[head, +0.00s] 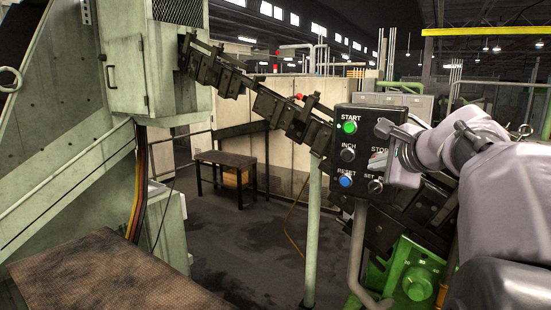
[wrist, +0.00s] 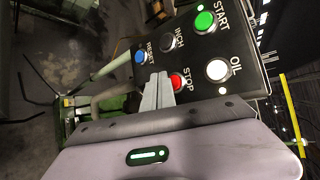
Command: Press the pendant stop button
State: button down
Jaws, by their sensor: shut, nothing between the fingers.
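The black pendant box (head: 342,127) stands upright at right of centre in the head view, with START, INCH, RESET and STOP labels. In the wrist view its panel (wrist: 192,52) appears turned, and the red stop button (wrist: 178,82) shows beside the fingertips, partly covered by them. My gripper (head: 377,160) is in front of the panel near the STOP label, hiding the stop button in the head view. In the wrist view my gripper (wrist: 158,82) is shut and empty. I cannot tell whether the fingertips touch the button or panel.
Close by on the panel are the green START button (head: 350,127), black INCH button (head: 347,155), blue RESET button (head: 345,181) and white OIL button (wrist: 217,70). A dark sloping conveyor (head: 285,112) runs behind the pendant. A small table (head: 228,160) stands beyond open floor.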

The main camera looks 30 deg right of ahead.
jog(key=shift+s+a+b, duration=0.25)
jog(key=shift+s+a, duration=0.1)
jog(key=shift+a, duration=0.35)
jog(key=shift+s+a+b, duration=0.2)
jog(key=shift+s+a, duration=0.2)
jog(key=shift+a, duration=0.35)
jog(key=shift+s+a+b, duration=0.25)
jog(key=shift+s+a, duration=0.1)
jog(key=shift+a, duration=0.35)
